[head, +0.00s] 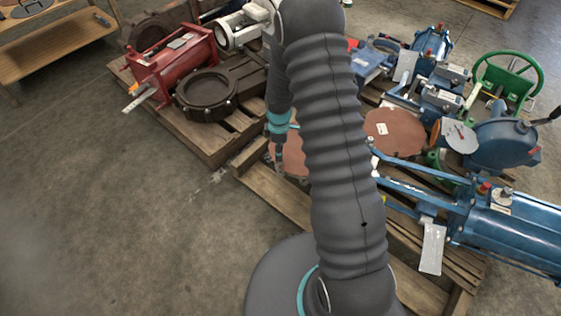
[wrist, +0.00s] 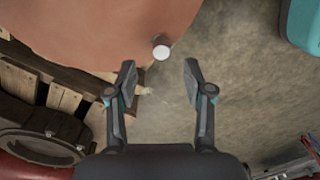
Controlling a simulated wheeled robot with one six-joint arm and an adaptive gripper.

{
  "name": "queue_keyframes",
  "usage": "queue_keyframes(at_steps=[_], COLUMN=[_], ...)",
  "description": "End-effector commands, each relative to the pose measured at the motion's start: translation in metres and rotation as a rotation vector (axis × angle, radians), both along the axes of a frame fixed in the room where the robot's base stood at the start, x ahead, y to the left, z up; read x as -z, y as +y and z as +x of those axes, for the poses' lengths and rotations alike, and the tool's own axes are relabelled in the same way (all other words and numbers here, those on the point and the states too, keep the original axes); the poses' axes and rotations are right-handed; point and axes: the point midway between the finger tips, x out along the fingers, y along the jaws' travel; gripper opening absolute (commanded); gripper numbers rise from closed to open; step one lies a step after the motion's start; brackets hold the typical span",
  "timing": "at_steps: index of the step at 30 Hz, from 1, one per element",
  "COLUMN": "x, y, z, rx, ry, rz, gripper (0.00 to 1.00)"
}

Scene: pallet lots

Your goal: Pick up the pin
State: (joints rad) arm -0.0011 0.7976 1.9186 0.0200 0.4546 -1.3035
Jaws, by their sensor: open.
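The pin (wrist: 161,50) shows in the wrist view as a small short cylinder with a pale round end. It appears at the edge of a large reddish-brown disc (wrist: 110,30); I cannot tell whether it is fixed to it. My gripper (wrist: 159,78) is open and empty, its two fingers apart. The pin appears just beyond the fingertips, roughly centred between them. In the head view my gripper (head: 279,158) points down beside the brown disc (head: 295,155), partly behind my arm. I cannot make out the pin in the head view.
A wooden pallet (head: 290,205) bears the disc and several blue machines. A second pallet (head: 205,140) at the left holds a red cylinder unit (head: 175,65) and a dark ring-shaped casting (head: 206,92). A green handwheel (head: 508,80) stands at the right. The concrete floor at left is clear.

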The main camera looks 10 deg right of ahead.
Motion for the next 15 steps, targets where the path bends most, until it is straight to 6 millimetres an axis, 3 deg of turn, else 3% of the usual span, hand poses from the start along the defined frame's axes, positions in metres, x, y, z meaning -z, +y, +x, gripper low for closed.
queue_keyframes(at_steps=[9,15], x=[0.042,0.047], y=[-0.001,-0.001], z=[-0.003,-0.002], rx=[0.001,0.001], ry=[0.003,0.0], rz=[0.0,0.0], gripper=[0.52,0.52])
